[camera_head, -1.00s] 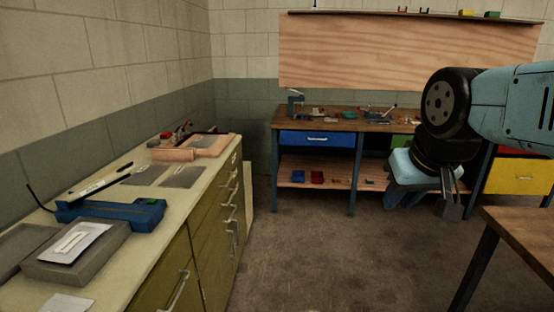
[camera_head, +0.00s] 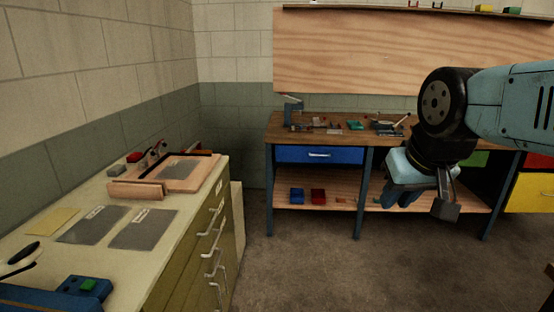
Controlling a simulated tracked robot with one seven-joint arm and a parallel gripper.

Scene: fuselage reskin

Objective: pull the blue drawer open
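The blue drawer (camera_head: 295,155) is shut under the wooden top of the workbench at the back, left of the middle leg. Its light bar handle (camera_head: 319,155) runs level across the middle of its front. My gripper (camera_head: 446,200) hangs at the right of the picture, pointing down, well in front of the bench and to the right of the drawer. It looks empty, with its fingers seen nearly edge-on, so their gap is unclear. Nothing hides the drawer front.
The workbench top (camera_head: 350,139) carries a vise (camera_head: 292,110) and small parts. Its lower shelf (camera_head: 337,200) holds blue and red bins. An olive cabinet (camera_head: 190,255) with a cluttered counter stands along the left wall. The floor (camera_head: 330,265) before the drawer is clear.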

